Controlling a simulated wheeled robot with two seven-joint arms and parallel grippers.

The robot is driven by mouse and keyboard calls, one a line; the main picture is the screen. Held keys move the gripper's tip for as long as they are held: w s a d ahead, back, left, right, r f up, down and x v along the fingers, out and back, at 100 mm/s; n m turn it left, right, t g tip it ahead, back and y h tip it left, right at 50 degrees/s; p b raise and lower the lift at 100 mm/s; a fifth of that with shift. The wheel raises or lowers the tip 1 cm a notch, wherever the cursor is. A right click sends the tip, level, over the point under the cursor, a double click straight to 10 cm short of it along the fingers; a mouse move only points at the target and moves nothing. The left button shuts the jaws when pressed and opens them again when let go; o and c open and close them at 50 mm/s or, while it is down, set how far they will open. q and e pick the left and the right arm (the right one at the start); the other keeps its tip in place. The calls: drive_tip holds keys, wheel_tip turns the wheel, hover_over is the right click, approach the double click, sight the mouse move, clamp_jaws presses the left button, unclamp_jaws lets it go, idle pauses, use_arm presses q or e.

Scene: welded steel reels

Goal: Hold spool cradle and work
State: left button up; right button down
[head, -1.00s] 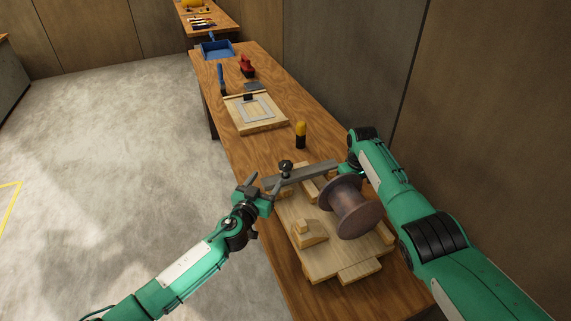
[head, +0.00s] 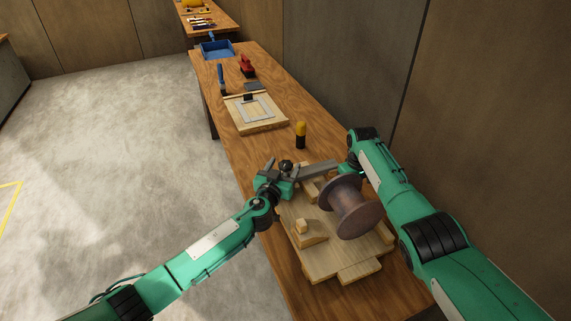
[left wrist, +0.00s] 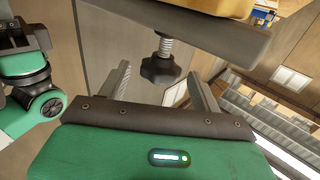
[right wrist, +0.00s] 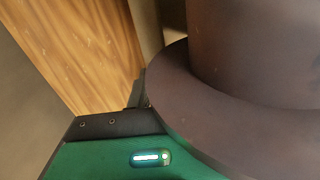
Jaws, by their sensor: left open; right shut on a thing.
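The rust-brown steel spool (head: 350,207) rests on the wooden cradle (head: 330,264), a board with blocks. A grey clamp bar (head: 318,172) lies along the cradle's far side, with a black knob (head: 286,166) at its left end. In the left wrist view the knob (left wrist: 160,70) hangs on a threaded screw below the bar (left wrist: 200,32). My left gripper (head: 277,169) is open, its fingers on either side of the knob (left wrist: 162,86). My right gripper (head: 352,168) is shut at the spool's far flange; the flange (right wrist: 185,110) hides most of its fingers.
A yellow-and-black object (head: 300,135) stands beyond the cradle. Farther along the bench are a wooden board with a grey frame (head: 256,112), a red tool (head: 247,66) and a blue tray (head: 216,49). A wall closes the right side; the floor is open at left.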

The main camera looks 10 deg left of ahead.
use_arm(q)
drive_tip(key=shift+w+d, duration=0.2)
drive_tip(key=shift+w, duration=0.75)
drive_tip(key=c, duration=1)
drive_tip(key=shift+f+m+h, duration=0.1)
drive_tip(key=shift+m+h, duration=0.2)
drive_tip(key=shift+h, duration=0.2)
drive_tip(key=shift+a+m+g+h, duration=0.1)
drive_tip(key=shift+m+g+h, duration=0.4)
drive_tip(key=shift+m+h, duration=0.5)
drive_tip(key=m+g+h, duration=0.2)
drive_tip(key=h, duration=0.1)
drive_tip(key=m+g+h, duration=0.2)
drive_tip(key=m+h, duration=0.1)
drive_tip(key=h, duration=0.1)
drive_tip(key=shift+w+g, duration=0.1)
drive_tip(key=shift+g, duration=0.3)
drive_tip(key=m+g+h, duration=0.2)
drive_tip(key=g, duration=0.1)
drive_tip(key=m+g+h, duration=0.2)
drive_tip(key=m+g, duration=0.1)
drive_tip(key=g, duration=0.1)
drive_tip(key=shift+m+g, duration=0.6)
drive_tip(key=shift+g, duration=0.4)
